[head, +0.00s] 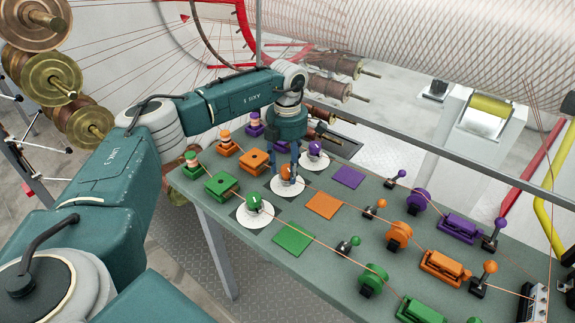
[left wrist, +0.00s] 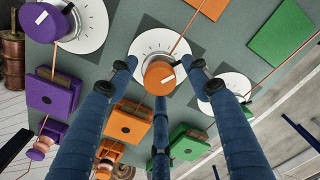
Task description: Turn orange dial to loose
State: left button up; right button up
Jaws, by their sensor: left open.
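The orange dial (head: 288,181) sits on a white round scale plate between the purple dial (head: 314,149) and the green dial (head: 254,201). The lettering is too small to read. My left gripper (head: 287,166) points down over the orange dial. Its blue fingers (left wrist: 160,75) are open and spread around the knob; I cannot tell whether they touch it. My right gripper is not in view.
The green table (head: 330,235) also carries coloured blocks, square pads, levers and rollers, with thin wires running across. Purple (left wrist: 50,22) and green dials stand close on either side of my fingers. Copper spools (head: 330,88) stand behind the table.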

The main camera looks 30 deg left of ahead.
pick_arm(q)
jog(key=c, duration=1.2)
jog(key=shift+o, duration=0.2)
